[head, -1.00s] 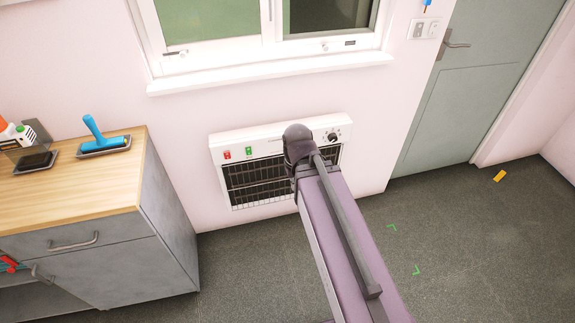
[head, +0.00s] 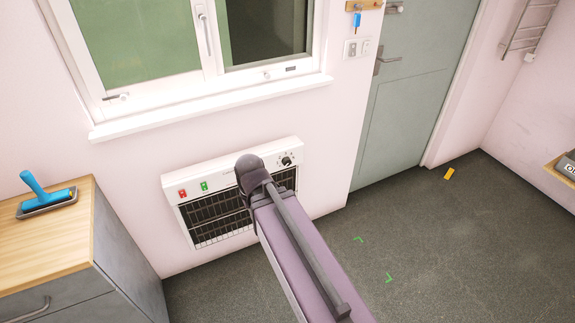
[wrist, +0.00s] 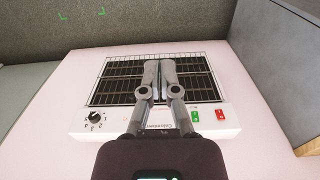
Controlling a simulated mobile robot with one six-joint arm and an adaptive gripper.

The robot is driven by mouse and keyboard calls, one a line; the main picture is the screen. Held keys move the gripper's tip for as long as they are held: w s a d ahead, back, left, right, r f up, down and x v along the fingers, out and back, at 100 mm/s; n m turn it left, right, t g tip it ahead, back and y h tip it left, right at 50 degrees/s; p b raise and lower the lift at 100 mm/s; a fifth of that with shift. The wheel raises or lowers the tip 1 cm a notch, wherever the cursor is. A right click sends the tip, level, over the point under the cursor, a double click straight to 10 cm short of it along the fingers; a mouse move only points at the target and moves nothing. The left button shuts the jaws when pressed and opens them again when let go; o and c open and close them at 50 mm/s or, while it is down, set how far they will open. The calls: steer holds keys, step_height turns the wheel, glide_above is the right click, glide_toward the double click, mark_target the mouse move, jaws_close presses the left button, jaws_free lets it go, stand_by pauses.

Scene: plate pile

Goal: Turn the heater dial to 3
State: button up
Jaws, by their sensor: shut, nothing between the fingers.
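The white wall heater (head: 190,217) is under the window, with a dark grille, a red and a green switch at its upper left and a round black dial (head: 287,161) at its upper right. The wrist view shows the heater (wrist: 228,118) upside down, with the dial (wrist: 96,116) at the left among printed numbers too small to read surely. My gripper (wrist: 159,64) is shut and empty, its fingers in front of the grille, to the right of the dial in that view and apart from it. In the head view my arm hides the gripper and part of the grille.
A wooden-topped cabinet (head: 50,240) stands left of the heater, with a blue roller (head: 45,192) in a tray on it. The window sill (head: 210,107) juts out above. A grey door (head: 405,105) is at the right. The floor before the heater looks clear.

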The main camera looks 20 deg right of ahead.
steer(key=o, duration=0.7)
steer(key=shift+w+f, duration=0.1)
steer(key=shift+f, duration=0.15)
steer(key=shift+c, duration=0.2)
steer(key=o, duration=0.4)
steer(key=shift+w+f+b, duration=0.2)
steer(key=shift+f+b, duration=0.15)
steer(key=shift+b, duration=0.25)
steer(key=shift+o, duration=0.3)
steer(key=w+d+f+n+t+y+b, duration=0.1)
steer(key=w+f+t+y+b, duration=0.2)
steer(key=w+f+b, duration=0.4)
steer(key=shift+f+n+t+y+b, duration=0.15)
steer(key=shift+n+t+y+b, duration=0.35)
steer(key=shift+b, duration=0.7)
steer(key=m+t+h+b, duration=0.35)
steer(key=t+b, duration=1.05)
steer(key=b, duration=1.1)
glide_toward(288, 163)
steer(key=s, duration=0.4)
steer(key=shift+s+d+m+y, duration=0.15)
steer(key=shift+d+m+y, duration=0.2)
steer(key=shift+d, duration=0.1)
steer(key=w, duration=0.9)
steer(key=w+a, duration=0.1)
steer(key=w, duration=0.3)
steer(key=shift+w+f, duration=0.1)
steer(key=shift+w, duration=0.3)
